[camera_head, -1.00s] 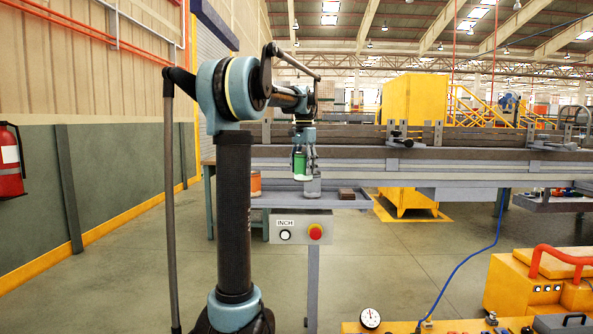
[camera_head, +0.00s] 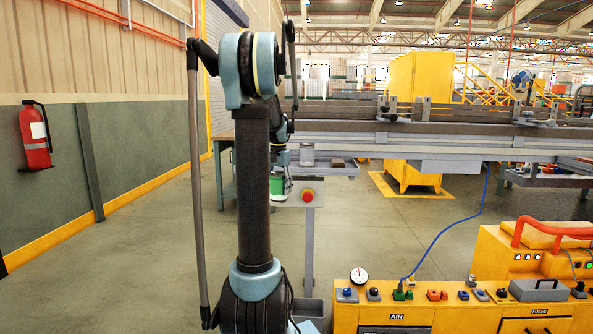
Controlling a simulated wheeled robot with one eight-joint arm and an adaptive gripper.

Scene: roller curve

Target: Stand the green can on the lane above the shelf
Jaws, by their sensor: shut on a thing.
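The green can (camera_head: 276,184) is in my gripper (camera_head: 281,176), partly hidden behind my arm's dark column. My gripper is shut on it and points down. In the picture the can hangs lower than the shelf (camera_head: 351,170), left of the control box's red button. The lane (camera_head: 420,128) is the long grey conveyor running across the view above the shelf.
A grey can (camera_head: 306,155) and a brown block (camera_head: 337,163) are on the shelf. The control box with a red button (camera_head: 307,195) hangs below it. A yellow control console (camera_head: 440,315) stands at the front right. Open floor lies between.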

